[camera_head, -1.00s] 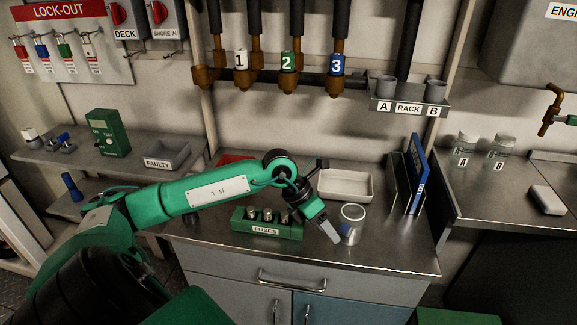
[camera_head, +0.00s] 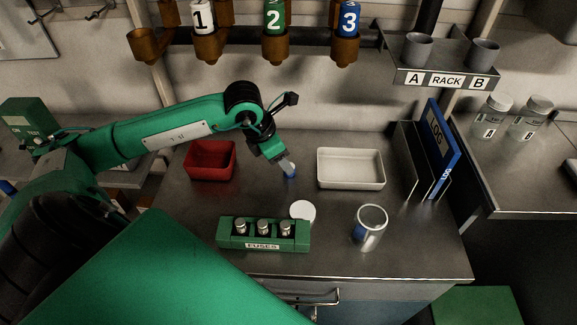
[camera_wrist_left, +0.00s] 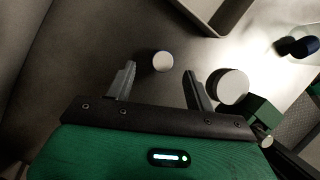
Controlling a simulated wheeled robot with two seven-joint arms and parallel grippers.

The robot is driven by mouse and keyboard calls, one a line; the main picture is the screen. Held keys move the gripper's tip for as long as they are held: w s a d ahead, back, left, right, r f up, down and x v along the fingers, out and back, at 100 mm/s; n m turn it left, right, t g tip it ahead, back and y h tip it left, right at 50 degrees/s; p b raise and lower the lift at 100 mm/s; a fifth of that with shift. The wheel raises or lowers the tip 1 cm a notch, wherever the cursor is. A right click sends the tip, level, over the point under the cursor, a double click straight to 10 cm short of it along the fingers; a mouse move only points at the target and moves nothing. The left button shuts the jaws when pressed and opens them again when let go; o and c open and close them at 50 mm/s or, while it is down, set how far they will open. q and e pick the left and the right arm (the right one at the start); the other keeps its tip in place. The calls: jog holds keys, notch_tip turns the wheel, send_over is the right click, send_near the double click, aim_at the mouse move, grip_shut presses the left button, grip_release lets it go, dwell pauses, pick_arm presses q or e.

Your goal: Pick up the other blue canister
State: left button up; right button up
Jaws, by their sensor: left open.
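A small round object with a pale top and a blue side (camera_head: 291,169) stands on the steel bench, mostly hidden by my left gripper (camera_head: 286,167). In the left wrist view its pale top (camera_wrist_left: 163,61) lies between and just beyond the fingertips of my left gripper (camera_wrist_left: 160,75), which is open and empty. I cannot tell if the fingers flank it at its height. A blue canister marked 3 (camera_head: 348,18) sits in the rightmost visible holder of the wall rack. My right gripper is not in view.
A white disc (camera_head: 302,210) lies beside the green fuse block (camera_head: 263,243). A red bin (camera_head: 188,172) and white tray (camera_head: 350,184) flank my gripper. A log file holder (camera_head: 418,160) stands at right.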

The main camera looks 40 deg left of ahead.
pick_arm(q)
jog(key=shift+x, duration=2)
jog(key=shift+d, duration=0.2)
jog(key=c, duration=1)
jog(key=shift+c, duration=0.2)
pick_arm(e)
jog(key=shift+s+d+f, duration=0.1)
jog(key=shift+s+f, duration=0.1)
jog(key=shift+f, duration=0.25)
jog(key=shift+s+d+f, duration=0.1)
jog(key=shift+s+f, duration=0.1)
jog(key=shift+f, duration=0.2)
pick_arm(q)
jog(key=shift+r, duration=0.2)
